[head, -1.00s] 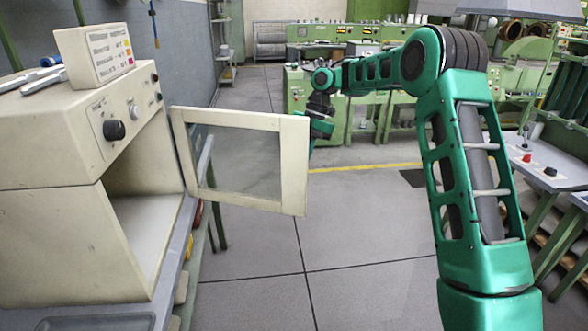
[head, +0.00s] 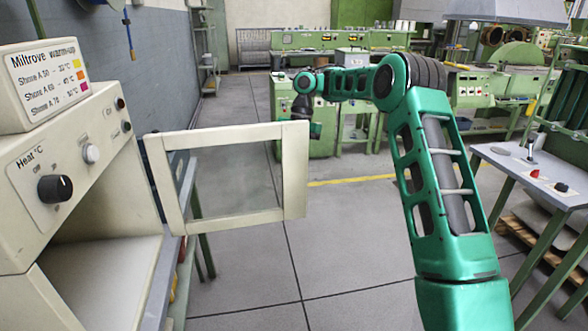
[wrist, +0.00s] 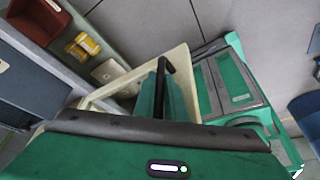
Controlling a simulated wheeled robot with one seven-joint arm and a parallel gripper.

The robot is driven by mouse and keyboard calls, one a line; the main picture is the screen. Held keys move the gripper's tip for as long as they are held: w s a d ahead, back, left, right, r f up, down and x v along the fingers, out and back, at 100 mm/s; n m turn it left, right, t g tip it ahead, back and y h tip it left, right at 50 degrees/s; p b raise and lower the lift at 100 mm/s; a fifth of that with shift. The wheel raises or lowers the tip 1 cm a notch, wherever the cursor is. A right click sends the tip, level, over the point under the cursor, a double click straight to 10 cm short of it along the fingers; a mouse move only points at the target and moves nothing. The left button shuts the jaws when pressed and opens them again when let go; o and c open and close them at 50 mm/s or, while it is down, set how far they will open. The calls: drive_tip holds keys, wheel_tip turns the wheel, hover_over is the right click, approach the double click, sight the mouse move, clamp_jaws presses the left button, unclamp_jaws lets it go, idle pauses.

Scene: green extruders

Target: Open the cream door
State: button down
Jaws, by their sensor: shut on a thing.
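The cream door (head: 295,175) is a frame around a clear pane. It stands swung out from the left-hand cream oven (head: 90,190), whose front is open. My gripper (head: 314,130) is at the door's free edge, partly hidden behind it in the head view. In the wrist view my gripper (wrist: 158,95) is shut on a dark bar-like handle (wrist: 171,64) beside the cream door frame (wrist: 180,62). The exact finger contact is hard to see.
The oven carries a heat knob (head: 54,188) and a labelled box (head: 45,85). It stands on a grey bench (head: 165,280). A side table (head: 530,175) is at right, and green machines (head: 340,40) line the back. The floor (head: 350,250) between is clear.

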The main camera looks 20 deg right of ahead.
drive_tip(key=shift+w+a, duration=0.15)
drive_tip(key=shift+a, duration=0.05)
drive_tip(key=c, duration=1.8)
unclamp_jaws()
drive_tip(key=shift+d, duration=0.15)
drive_tip(key=shift+r, duration=0.1)
drive_tip(key=v, duration=1)
drive_tip(key=shift+w+r, duration=0.2)
drive_tip(key=shift+r, duration=0.05)
drive_tip(key=shift+d, duration=0.1)
